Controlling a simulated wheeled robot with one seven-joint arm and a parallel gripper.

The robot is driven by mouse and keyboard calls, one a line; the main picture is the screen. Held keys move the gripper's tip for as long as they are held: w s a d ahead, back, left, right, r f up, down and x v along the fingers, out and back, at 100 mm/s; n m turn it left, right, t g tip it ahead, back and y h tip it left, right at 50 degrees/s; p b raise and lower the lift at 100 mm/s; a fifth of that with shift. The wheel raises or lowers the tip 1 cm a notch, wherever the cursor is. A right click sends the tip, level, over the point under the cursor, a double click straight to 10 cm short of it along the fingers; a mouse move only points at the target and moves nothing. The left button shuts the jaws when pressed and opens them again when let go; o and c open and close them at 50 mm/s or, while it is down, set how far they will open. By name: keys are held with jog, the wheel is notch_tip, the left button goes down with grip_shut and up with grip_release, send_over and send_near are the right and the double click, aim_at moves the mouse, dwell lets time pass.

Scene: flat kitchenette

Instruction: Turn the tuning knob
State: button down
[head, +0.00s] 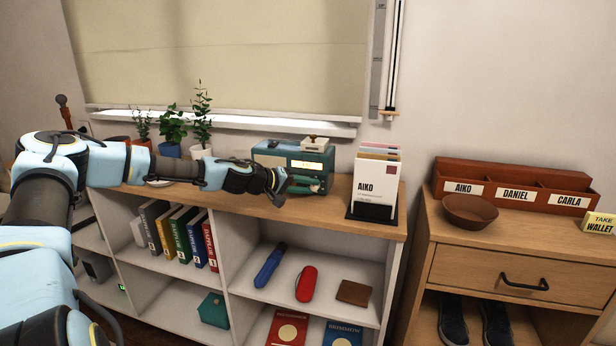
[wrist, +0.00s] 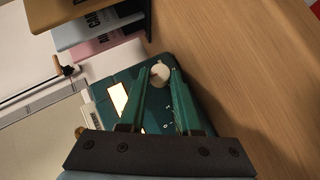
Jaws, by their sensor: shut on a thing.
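A teal radio (head: 312,163) with a lit pale dial stands on top of the wooden shelf unit in the head view. Its front also shows in the wrist view (wrist: 128,78), with the bright dial on the left. A cream tuning knob (wrist: 160,72) sits on that front, to the right of the dial in the wrist view. My gripper (wrist: 162,74) is shut on the knob, with one green finger on each side of it. In the head view my gripper (head: 284,184) reaches the radio's front from the left, and the knob cannot be made out there.
A holder (head: 372,208) with upright envelopes marked AIKO stands close to the right of the radio. Several potted plants (head: 172,130) stand at the back left, behind my arm. The shelf top (head: 330,212) in front of the radio is clear.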

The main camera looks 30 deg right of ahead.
jog(key=shift+s+f+p, duration=0.1)
jog(key=shift+p, duration=0.3)
jog(key=c, duration=0.6)
grip_release()
